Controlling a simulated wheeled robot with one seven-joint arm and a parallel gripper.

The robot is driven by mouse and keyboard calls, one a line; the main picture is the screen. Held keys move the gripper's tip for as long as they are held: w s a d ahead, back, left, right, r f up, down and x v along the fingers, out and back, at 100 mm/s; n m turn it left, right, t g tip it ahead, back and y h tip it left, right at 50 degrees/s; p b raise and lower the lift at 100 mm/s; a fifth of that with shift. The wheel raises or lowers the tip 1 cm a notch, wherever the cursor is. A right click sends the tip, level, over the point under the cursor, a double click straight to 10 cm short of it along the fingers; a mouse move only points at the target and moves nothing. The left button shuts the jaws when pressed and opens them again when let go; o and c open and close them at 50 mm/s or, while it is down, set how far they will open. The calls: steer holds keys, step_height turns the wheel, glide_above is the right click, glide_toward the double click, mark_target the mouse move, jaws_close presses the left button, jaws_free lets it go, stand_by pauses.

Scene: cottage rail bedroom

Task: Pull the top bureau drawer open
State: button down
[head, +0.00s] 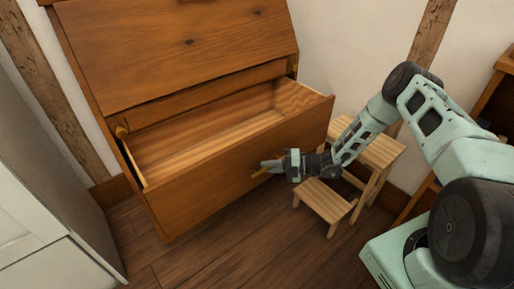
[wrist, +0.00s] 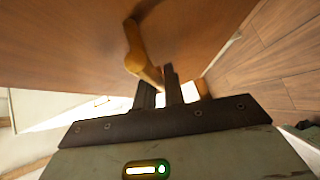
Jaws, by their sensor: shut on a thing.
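The wooden bureau (head: 185,55) stands against the wall in the head view. Its top drawer (head: 235,160) is pulled well out, and its empty inside shows. My gripper (head: 268,168) is at the middle of the drawer front, shut on the brass handle. In the wrist view the handle (wrist: 135,50) runs down to my gripper's fingers (wrist: 160,88), against the brown drawer front (wrist: 70,40). The exact grip is partly hidden by the fingers.
A small wooden step stool (head: 375,150) stands right of the drawer, close to my arm. A white cabinet (head: 35,215) is at the left. Bare plank floor (head: 240,250) lies in front. A wooden piece of furniture (head: 495,95) is at the far right.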

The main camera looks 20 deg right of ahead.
steer(key=shift+s+d+p, duration=0.25)
steer(key=shift+s+d, duration=0.05)
steer(key=shift+s, duration=0.55)
steer(key=shift+s+d+p, duration=0.25)
steer(key=shift+s+d, duration=0.1)
steer(key=shift+s, duration=0.55)
steer(key=shift+s+d+p, duration=0.25)
steer(key=shift+s+d, duration=0.05)
steer(key=shift+s, duration=0.55)
steer(key=c, duration=1.5)
jaws_free()
steer(key=v, duration=1.7)
steer(key=shift+s+d, duration=0.15)
steer(key=shift+d, duration=0.05)
